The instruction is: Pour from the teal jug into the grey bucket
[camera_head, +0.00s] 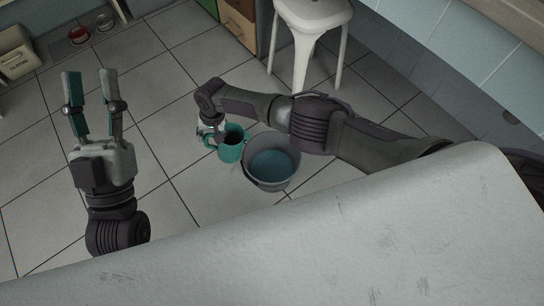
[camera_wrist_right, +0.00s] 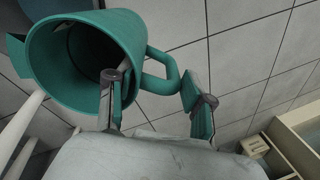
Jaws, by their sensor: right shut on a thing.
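The teal jug (camera_head: 231,148) hangs just left of the grey bucket (camera_head: 252,160) in the head view, its mouth facing up toward the camera. My right gripper (camera_head: 212,132) is at the jug's left side and shut on its handle, which shows between the fingers in the right wrist view (camera_wrist_right: 160,83). The jug's dark inside shows there too, but I cannot tell its contents. The bucket stands on the floor with a blue surface inside. My left gripper (camera_head: 92,95) is open and empty, well left of the jug.
The pale counter (camera_head: 330,245) fills the lower right, close to the bucket. A white stool (camera_head: 312,20) stands behind the bucket, beside a wooden drawer unit (camera_head: 238,20). Bowls (camera_head: 79,35) and a cream box (camera_head: 15,55) lie at the far left. Tiled floor between is clear.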

